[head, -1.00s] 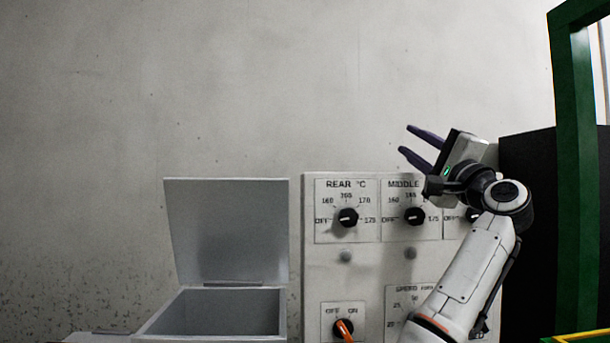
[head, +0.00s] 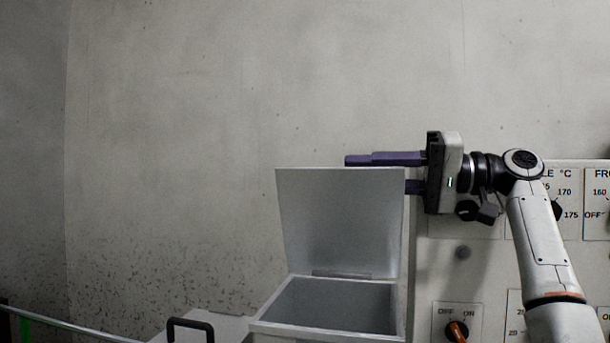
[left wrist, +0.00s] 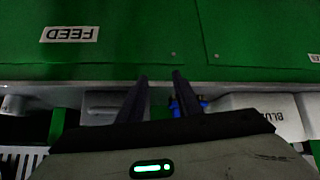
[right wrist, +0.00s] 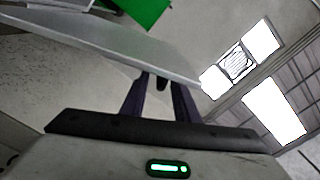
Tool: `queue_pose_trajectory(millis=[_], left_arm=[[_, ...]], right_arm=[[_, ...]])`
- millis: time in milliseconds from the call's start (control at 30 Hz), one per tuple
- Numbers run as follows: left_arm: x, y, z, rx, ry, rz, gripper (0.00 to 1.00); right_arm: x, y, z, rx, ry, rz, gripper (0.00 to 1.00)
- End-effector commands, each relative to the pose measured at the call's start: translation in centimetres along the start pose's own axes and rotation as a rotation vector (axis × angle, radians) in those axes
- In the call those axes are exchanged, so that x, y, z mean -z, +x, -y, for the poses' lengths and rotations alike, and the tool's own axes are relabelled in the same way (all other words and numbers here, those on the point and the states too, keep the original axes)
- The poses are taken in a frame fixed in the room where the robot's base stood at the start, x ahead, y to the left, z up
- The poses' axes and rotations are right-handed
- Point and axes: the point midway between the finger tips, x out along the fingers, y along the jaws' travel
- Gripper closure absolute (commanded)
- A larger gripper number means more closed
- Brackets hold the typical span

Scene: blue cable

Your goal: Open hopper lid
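The hopper lid (head: 340,220) is a grey metal panel, standing open and nearly upright at the back of the open hopper box (head: 335,306). My right gripper (head: 378,172) is open at the lid's upper right corner. One dark purple finger runs along just above the lid's top edge; the other is partly hidden behind the lid. In the right wrist view, the lid (right wrist: 120,42) crosses just beyond the fingertips (right wrist: 160,78); I cannot tell whether they touch. My left gripper (left wrist: 160,77) is open and empty in the left wrist view, near a green panel marked FEED (left wrist: 110,45).
A control panel (head: 455,275) with dials and an orange-handled switch stands right of the hopper. A black handle (head: 190,324) sits on a grey surface at the hopper's left. Blue items (left wrist: 190,103) lie near my left gripper. The wall above is clear.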

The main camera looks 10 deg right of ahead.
Motion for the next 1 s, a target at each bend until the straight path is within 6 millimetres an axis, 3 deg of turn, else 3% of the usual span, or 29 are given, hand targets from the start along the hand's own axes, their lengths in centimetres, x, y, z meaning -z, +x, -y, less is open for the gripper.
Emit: queue_pose_trajectory(millis=[133, 500, 867, 1000], left_arm=[[0.1, -0.3, -0.1, 0.0, -0.001, 0.005, 0.69], [1.0, -1.3, -0.1, 0.0, -0.001, 0.004, 0.69], [1.1, -1.3, -0.1, 0.0, 0.0, 0.002, 0.69], [1.2, -1.3, -0.1, 0.0, 0.0, 0.001, 0.69]], right_arm=[[-0.2, 0.9, 0.1, 0.009, 0.015, 0.014, 0.72], [-0.2, 6.4, 0.2, 0.008, 0.014, 0.013, 0.72], [-0.3, 7.2, 0.1, 0.008, 0.013, 0.011, 0.72], [-0.3, 7.2, 0.1, 0.008, 0.013, 0.011, 0.91]])
